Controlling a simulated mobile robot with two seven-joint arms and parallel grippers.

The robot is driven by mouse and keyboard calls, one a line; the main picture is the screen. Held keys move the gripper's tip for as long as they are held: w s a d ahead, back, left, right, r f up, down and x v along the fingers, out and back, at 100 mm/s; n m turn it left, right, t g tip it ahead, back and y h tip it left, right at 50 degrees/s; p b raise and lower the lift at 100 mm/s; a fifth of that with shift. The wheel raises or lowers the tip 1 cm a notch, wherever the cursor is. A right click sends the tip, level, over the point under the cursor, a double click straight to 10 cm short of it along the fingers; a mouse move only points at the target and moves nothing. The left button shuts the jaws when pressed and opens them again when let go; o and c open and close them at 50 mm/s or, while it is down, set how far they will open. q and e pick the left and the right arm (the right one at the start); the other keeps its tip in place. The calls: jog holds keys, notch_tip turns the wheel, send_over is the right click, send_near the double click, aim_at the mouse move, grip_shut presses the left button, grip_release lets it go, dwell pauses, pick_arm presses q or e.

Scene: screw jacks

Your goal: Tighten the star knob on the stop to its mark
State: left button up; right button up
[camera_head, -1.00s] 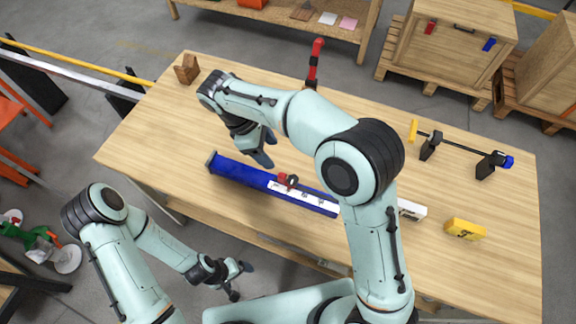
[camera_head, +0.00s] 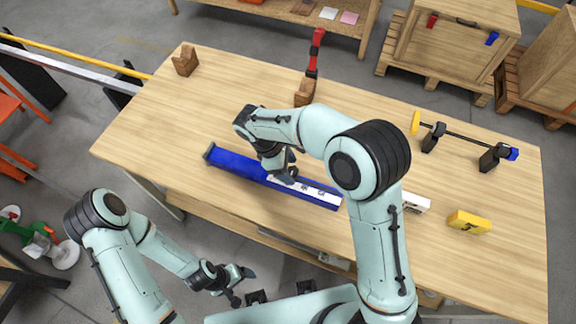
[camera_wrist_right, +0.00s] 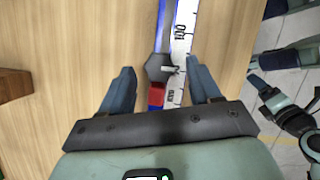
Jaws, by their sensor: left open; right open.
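The blue rail (camera_head: 235,167) lies on the workbench, with a white scale strip (camera_head: 318,193) on it. In the right wrist view the dark star knob (camera_wrist_right: 157,68) and the red part of the stop (camera_wrist_right: 156,94) sit on the rail beside the scale (camera_wrist_right: 182,45). My right gripper (camera_head: 286,172) is low over the rail, and in the head view it hides the stop. In the right wrist view the right gripper (camera_wrist_right: 163,80) is open, its fingers on either side of the knob, apart from it. My left gripper (camera_head: 241,285) is open and empty, off the front of the bench. I cannot make out the mark.
The workbench (camera_head: 160,115) is mostly clear around the rail. A red clamp with a wooden block (camera_head: 304,93) stands behind it, and another wooden block (camera_head: 185,60) at the back left. A black bar on stands (camera_head: 460,140) and a yellow box (camera_head: 468,222) are at the right.

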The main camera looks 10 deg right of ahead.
jog(key=c, duration=1.1)
jog(key=shift+o, duration=0.2)
jog(key=m, duration=0.1)
jog(key=m+p, duration=0.1)
jog(key=m+g+p, duration=0.1)
jog(key=shift+w+d+r+y, duration=0.1)
jog(key=shift+w+r+y, duration=0.15)
jog(key=shift+y, duration=0.15)
jog(key=shift+w+f+m+g, duration=0.2)
jog(key=shift+m+g, duration=0.1)
jog(key=shift+m, duration=0.6)
pick_arm(q)
jog(key=w+r, duration=0.2)
jog(key=r, duration=0.1)
jog(key=shift+w, duration=0.3)
pick_arm(e)
jog(key=shift+s, duration=0.25)
jog(key=o, duration=1.1)
jog(key=shift+c, duration=0.2)
